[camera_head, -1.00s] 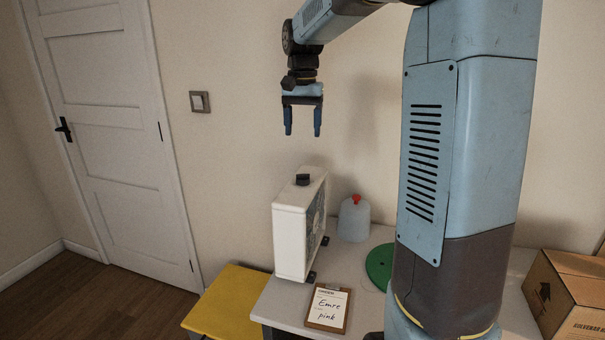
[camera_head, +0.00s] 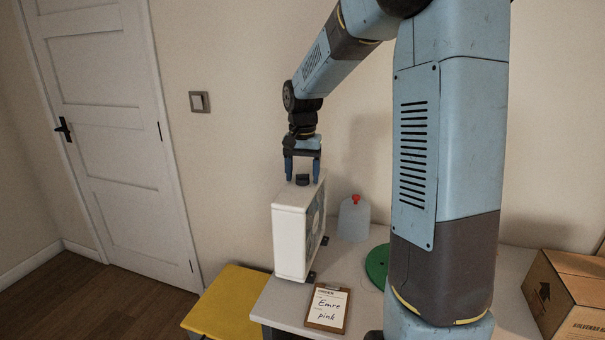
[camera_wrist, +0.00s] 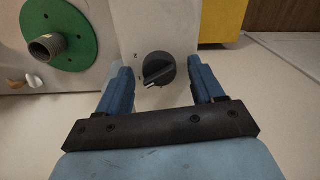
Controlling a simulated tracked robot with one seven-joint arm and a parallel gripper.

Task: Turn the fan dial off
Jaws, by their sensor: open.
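The white box fan (camera_head: 289,237) stands upright on the grey table. Its black dial (camera_head: 302,179) sits on the fan's top face. In the wrist view the blue fingertips (camera_wrist: 160,75) are on either side of the dial, with a gap on each side; nothing is held.
A clipboard (camera_head: 327,308) lies in front of the fan. A translucent jug with a red cap (camera_head: 354,219) and a green disc (camera_head: 376,262) are to its right. A yellow stool (camera_head: 232,303) is at left, a cardboard box (camera_head: 570,300) at far right.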

